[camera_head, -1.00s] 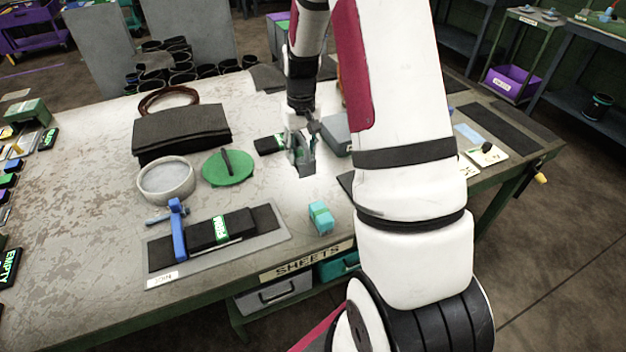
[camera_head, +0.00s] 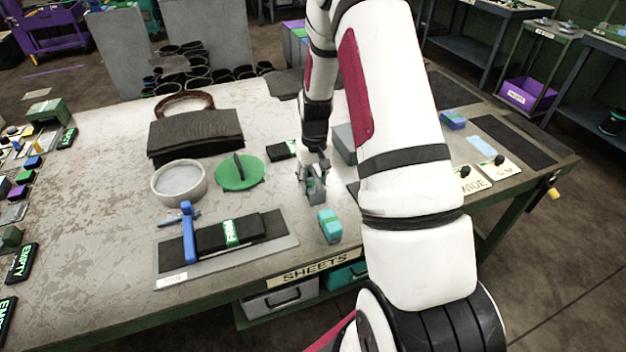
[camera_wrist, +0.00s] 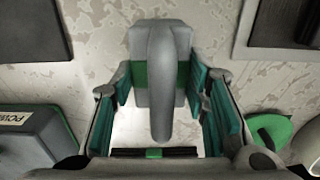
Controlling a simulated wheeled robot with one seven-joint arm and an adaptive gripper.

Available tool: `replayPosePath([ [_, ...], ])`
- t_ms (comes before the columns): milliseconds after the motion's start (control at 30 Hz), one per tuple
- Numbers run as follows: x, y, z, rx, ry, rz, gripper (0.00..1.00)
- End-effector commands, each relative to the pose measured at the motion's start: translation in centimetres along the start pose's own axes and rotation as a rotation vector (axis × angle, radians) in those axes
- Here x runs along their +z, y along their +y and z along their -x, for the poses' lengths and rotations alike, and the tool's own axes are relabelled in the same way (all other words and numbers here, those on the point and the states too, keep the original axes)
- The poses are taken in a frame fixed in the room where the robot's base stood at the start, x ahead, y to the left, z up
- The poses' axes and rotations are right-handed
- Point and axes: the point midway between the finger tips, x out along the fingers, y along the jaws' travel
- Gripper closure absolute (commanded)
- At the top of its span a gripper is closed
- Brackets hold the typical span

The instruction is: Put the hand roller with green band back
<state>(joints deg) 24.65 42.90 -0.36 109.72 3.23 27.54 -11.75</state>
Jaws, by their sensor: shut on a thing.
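The hand roller with green band (camera_wrist: 160,75) is a grey body with a rounded grey handle and a green stripe across it. It sits between the teal-padded fingers of my gripper (camera_wrist: 163,100) in the wrist view. My gripper (camera_head: 313,178) is shut on it. In the head view they are over the table's front middle, just behind a teal block (camera_head: 329,226). The roller shows small there; I cannot tell whether it touches the table.
The workbench (camera_head: 100,230) holds a joining mat with a blue clamp (camera_head: 188,232), a green disc (camera_head: 240,180), a round grey dish (camera_head: 165,195) and a dark folded case (camera_head: 195,130) to the left. A grey box (camera_head: 345,143) stands behind right.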

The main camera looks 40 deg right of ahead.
Motion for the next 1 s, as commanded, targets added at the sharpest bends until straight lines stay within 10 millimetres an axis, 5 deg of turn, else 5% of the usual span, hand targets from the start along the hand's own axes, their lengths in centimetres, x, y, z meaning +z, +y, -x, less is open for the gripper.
replayPosePath([
  [133,0.0,0.0,-0.1,0.0,-0.001,0.0,0.39],
  [533,0.0,0.0,0.6,0.0,0.002,0.0,0.39],
  [1000,-0.1,0.0,9.2,0.001,0.003,0.0,0.39],
])
